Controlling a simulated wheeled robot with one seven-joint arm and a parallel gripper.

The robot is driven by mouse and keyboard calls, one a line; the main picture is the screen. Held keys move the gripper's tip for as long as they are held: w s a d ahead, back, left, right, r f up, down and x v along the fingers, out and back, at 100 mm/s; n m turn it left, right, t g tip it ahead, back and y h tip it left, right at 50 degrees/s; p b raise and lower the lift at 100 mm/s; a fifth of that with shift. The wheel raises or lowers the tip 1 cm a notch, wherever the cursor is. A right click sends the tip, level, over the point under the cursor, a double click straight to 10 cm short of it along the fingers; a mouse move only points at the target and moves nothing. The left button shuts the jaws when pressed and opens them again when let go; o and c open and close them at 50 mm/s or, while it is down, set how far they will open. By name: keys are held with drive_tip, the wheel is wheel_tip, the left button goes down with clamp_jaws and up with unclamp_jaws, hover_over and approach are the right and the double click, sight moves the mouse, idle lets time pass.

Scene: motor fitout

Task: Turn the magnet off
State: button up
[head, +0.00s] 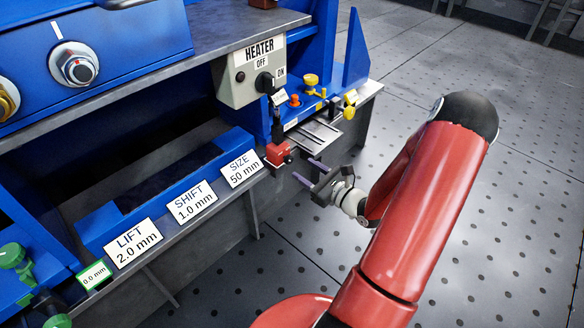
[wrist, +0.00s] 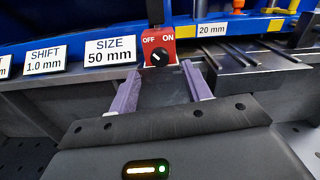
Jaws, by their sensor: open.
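The magnet is a red block with OFF and ON labels (wrist: 158,38) on its face and a black round knob (wrist: 160,57) with a white mark. I cannot tell for sure which label the mark points to. In the head view the red block (head: 277,153) sits at the bench's front edge, right of the SIZE card. My gripper (head: 308,171) is in front of it, apart from it, with purple fingers spread. In the wrist view my gripper (wrist: 160,72) is open and empty, its fingers left and right below the knob. A black post rises behind the block.
A grey HEATER box (head: 250,75) with its own OFF/ON knob stands behind. Cards reading SIZE 50 mm (head: 242,168), SHIFT 1.0 mm (head: 191,206) and LIFT 2.0 mm (head: 133,243) line the left edge. Grooved metal plates (head: 315,135) lie to the right. Open floor is in front.

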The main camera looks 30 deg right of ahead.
sight(291, 161)
drive_tip(key=shift+x, duration=2.7)
drive_tip(key=c, duration=1)
